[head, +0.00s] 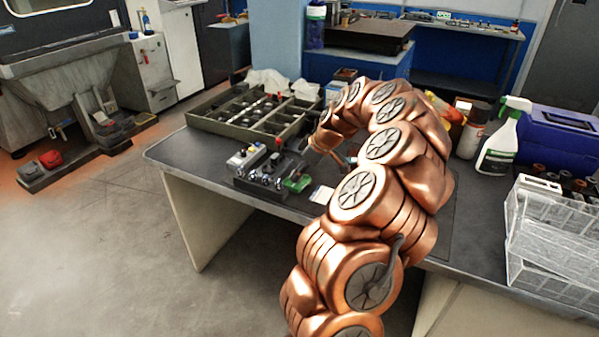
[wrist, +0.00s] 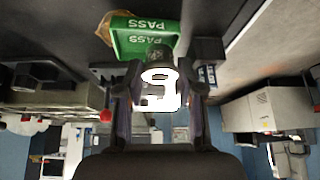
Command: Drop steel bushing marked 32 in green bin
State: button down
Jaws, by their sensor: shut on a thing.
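The green bin (wrist: 145,35), marked PASS, shows at the top of the wrist view, which is upside down. In the head view the green bin (head: 297,183) sits near the bench's front edge, left of my arm. My gripper (wrist: 160,76) is shut on a small piece, taken as the steel bushing (wrist: 160,73). Its near side is overexposed white, and I cannot read a 32 on it. The held piece appears close to the bin in the wrist view; I cannot tell whether it is over it.
A divided tray (head: 235,128) with small parts stands at the bench's back left. A grey fixture (head: 250,172) stands left of the bin. A white card (head: 321,194) lies right of it. A spray bottle (head: 500,145), blue case (head: 560,140) and clear rack (head: 550,235) stand at right.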

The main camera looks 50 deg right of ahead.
jog(key=shift+f+b, duration=0.8)
jog(key=shift+f, duration=0.15)
dwell(0.7)
jog(key=c, duration=0.6)
grip_release()
jog(key=shift+c, duration=0.2)
jog(key=shift+r, duration=0.1)
jog(key=v, duration=1.1)
jog(key=shift+s+r, duration=0.25)
jog(key=shift+r, duration=0.05)
jog(key=shift+d+r, duration=0.15)
notch_tip(320, 180, up, 5)
jog(key=shift+f+p, duration=0.15)
jog(key=shift+p, duration=0.55)
